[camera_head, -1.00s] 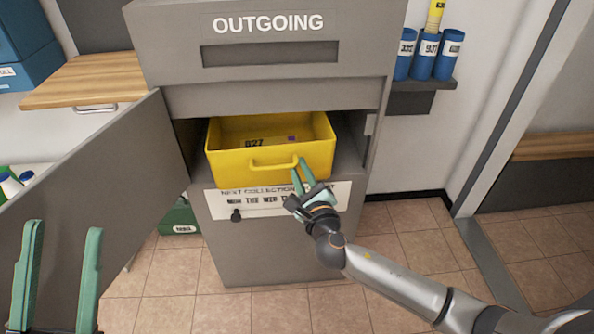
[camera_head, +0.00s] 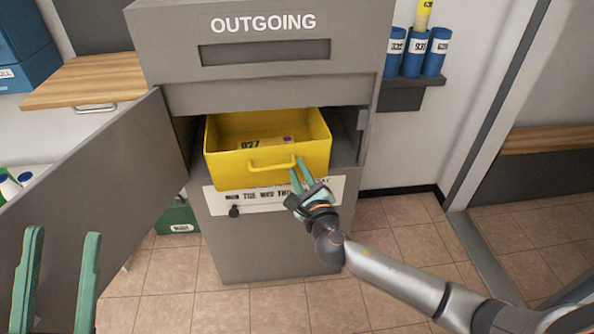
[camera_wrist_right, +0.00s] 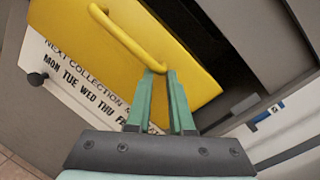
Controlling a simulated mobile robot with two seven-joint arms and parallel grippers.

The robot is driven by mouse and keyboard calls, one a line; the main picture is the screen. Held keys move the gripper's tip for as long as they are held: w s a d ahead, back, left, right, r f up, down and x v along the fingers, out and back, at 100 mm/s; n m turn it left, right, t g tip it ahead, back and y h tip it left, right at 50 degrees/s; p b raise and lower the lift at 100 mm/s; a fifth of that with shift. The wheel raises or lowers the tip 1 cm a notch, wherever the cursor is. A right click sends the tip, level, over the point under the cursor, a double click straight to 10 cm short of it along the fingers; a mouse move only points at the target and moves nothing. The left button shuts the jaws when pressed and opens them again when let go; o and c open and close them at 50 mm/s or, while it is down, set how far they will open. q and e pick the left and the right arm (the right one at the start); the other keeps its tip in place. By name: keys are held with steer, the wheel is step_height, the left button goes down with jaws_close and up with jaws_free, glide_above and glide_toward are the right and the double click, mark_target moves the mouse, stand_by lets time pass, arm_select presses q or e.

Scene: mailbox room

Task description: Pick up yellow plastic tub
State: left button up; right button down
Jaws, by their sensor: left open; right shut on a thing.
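The yellow plastic tub (camera_head: 228,170) sits in the open compartment of the grey OUTGOING box, its front sticking out past the opening. A parcel labelled 027 (camera_head: 262,144) lies inside it. My right gripper (camera_head: 298,164) is shut on the right end of the tub's front handle (camera_head: 268,167). In the right wrist view the two green fingers (camera_wrist_right: 158,74) close around the yellow handle (camera_wrist_right: 120,35) in front of the tub wall (camera_wrist_right: 185,70). My left gripper (camera_head: 62,238) is open and empty at the lower left, apart from the tub.
The grey OUTGOING box (camera_head: 262,72) has its door (camera_head: 95,180) swung open to the left. A wooden shelf (camera_head: 85,80) is at the left. Blue tubes (camera_head: 412,55) stand on a small wall shelf at the right. The tiled floor (camera_head: 390,245) is clear at the right.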

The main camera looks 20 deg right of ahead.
steer(key=shift+s+d, duration=0.1)
steer(key=shift+d, duration=0.65)
steer(key=c, duration=1.1)
jaws_free()
arm_select(q)
steer(key=shift+w+a+f+n+y, duration=0.15)
steer(key=shift+f+n+y, duration=0.35)
steer(key=shift+f+y, duration=0.15)
steer(key=w+f+n+g+y+p, duration=0.1)
steer(key=w+f+n+g+y, duration=0.1)
steer(key=f, duration=0.4)
steer(key=w+a+f+n+g+y+p, duration=0.1)
steer(key=w+f+n+g+y, duration=0.1)
steer(key=f, duration=0.4)
steer(key=shift+w+a+f+n+y+p, duration=0.15)
steer(key=shift+w+f+n+y+p, duration=0.4)
steer(key=shift+y, duration=0.8)
arm_select(e)
steer(key=shift+s+a, duration=0.15)
steer(key=shift+s, duration=1.9)
steer(key=shift+s+a, duration=0.2)
steer(key=shift+s, duration=1.9)
steer(key=shift+s+a, duration=0.15)
steer(key=shift+s, duration=1.9)
arm_select(q)
steer(key=shift+r, duration=0.15)
